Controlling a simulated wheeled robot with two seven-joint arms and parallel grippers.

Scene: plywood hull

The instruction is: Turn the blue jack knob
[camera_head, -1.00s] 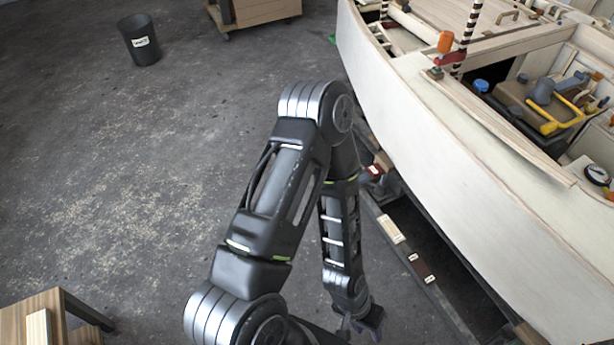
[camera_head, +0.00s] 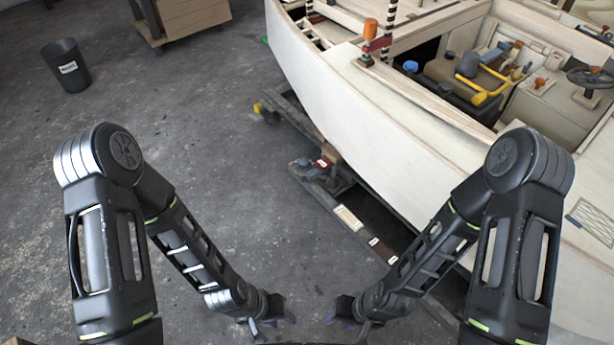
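A jack (camera_head: 322,172) with a red and white label stands on the floor beside the hull's lower edge. A small bluish part shows at its left, but it is too small to tell whether it is the knob. A round blue cap (camera_head: 411,66) sits inside the open hull. My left gripper (camera_head: 285,318) hangs low at the bottom centre, pointing right. My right gripper (camera_head: 333,315) faces it from the right, a short gap away. Both are apart from the jack and the hull. Their fingers are dark and small, and their opening is unclear.
The white plywood hull (camera_head: 370,120) fills the upper right. A dark rail (camera_head: 350,220) with pale and dark blocks runs along the floor below it. A yellow-ended part (camera_head: 258,108) lies near the bow. A black bin (camera_head: 67,66) stands far left. The left floor is clear.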

